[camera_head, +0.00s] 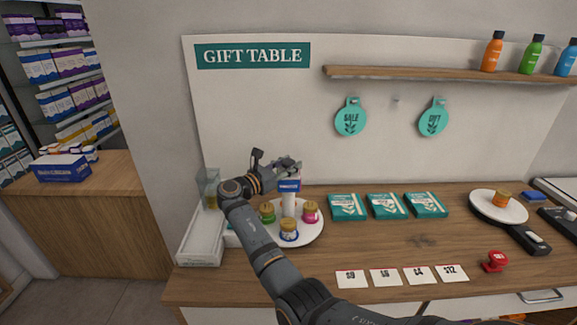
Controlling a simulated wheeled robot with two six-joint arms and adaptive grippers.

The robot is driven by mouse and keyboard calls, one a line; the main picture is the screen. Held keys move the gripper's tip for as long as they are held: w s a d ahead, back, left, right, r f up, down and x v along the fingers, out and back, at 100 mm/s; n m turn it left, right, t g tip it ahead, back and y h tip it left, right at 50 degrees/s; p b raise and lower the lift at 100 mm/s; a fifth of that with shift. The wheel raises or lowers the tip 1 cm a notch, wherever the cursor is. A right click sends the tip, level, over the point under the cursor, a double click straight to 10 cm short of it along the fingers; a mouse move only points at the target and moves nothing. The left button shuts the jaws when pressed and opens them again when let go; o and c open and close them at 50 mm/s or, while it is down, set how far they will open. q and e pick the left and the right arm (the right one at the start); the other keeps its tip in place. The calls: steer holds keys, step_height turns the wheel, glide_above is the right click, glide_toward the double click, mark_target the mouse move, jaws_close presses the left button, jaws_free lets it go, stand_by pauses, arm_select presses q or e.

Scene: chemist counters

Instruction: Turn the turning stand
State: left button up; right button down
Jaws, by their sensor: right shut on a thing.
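The turning stand (308,234) is a round white plate with a white upright post and a blue label near its top, toward the left of the wooden counter. My right gripper (288,164) is at the top of the post, shut on the stand's top. The exact contact is too small to see clearly. My right forearm covers the left part of the plate. My left gripper is not in view.
A white tray (200,242) and a glass jar (208,188) stand left of the stand. Several teal boxes (347,207) lie to its right, with price cards (352,279) in front. A red-topped item (495,262) and a scale (498,207) are farther right.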

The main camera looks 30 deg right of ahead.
steer(key=c, duration=0.8)
jaws_free()
steer(key=shift+a, duration=0.15)
steer(key=v, duration=0.7)
steer(key=shift+s, duration=0.1)
steer(key=shift+a, duration=0.1)
